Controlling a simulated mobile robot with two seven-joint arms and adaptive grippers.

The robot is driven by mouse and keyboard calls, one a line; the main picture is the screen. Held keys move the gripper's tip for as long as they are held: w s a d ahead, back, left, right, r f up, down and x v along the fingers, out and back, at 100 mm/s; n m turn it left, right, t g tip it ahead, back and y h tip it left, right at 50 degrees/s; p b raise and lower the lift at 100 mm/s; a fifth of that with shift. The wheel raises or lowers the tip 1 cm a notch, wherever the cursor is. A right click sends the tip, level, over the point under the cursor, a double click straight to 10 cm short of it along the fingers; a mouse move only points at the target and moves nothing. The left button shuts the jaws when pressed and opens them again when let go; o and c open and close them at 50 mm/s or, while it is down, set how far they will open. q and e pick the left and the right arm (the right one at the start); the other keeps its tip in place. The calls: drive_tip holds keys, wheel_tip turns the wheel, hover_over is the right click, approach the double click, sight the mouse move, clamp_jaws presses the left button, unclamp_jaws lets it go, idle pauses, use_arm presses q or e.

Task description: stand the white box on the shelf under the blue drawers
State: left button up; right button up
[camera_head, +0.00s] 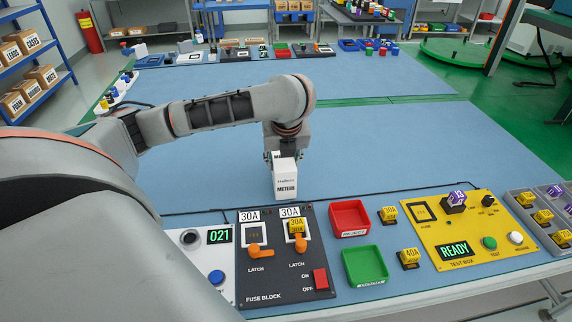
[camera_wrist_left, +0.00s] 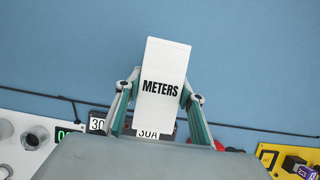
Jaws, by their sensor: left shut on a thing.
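The white box (camera_head: 286,183), marked METERS, is upright in the head view above the blue table mat. My left gripper (camera_head: 286,155) is over its top and shut on it. In the left wrist view the box (camera_wrist_left: 163,72) sits between the two fingers of the left gripper (camera_wrist_left: 160,98), one on each side. I cannot tell whether its bottom touches the mat. My right gripper is in neither view. I cannot make out blue drawers with a shelf under them for sure; a blue rack with shelves (camera_head: 52,48) stands at the far left.
A fuse block panel (camera_head: 262,290), red bin (camera_head: 349,217), green bin (camera_head: 365,265) and yellow test box (camera_head: 470,260) line the table's near edge. The blue mat (camera_head: 400,150) around the white box is mostly clear. A second table with small items stands behind.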

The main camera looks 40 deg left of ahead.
use_arm(q)
drive_tip(key=o, duration=1.4)
drive_tip(key=shift+f, duration=0.2)
